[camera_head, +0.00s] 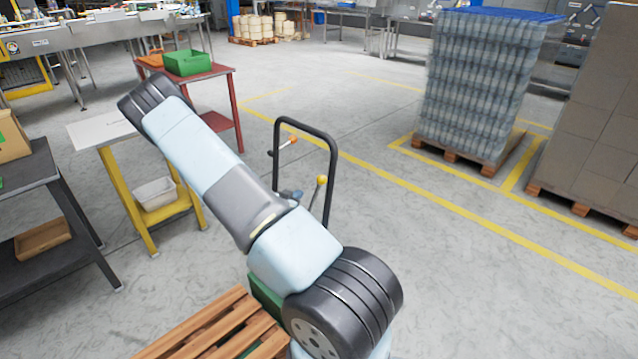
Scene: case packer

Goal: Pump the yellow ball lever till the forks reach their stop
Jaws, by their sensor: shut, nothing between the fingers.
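The yellow ball lever (321,181) stands up within the black hoop handle (333,150) of a hand lifter, near the middle of the view. Its yellow ball shows clear of my arm, and its lower rod is partly hidden. A second lever with an orange ball (293,139) points out to the upper right. Part of the lifter's green body (265,297) shows beside my arm. The forks are not visible. My gripper cannot be made out; my arm crosses in front of the lifter. A small blue-grey piece (291,195) shows left of the yellow ball; I cannot tell what it is.
A wooden pallet (215,330) lies at the front beside the lifter. A yellow-legged table (118,175), a red table (222,105) and a dark bench (30,180) stand left. Wrapped bottles (480,85) and brown cartons (595,130) stand right. The floor right of the lifter is clear.

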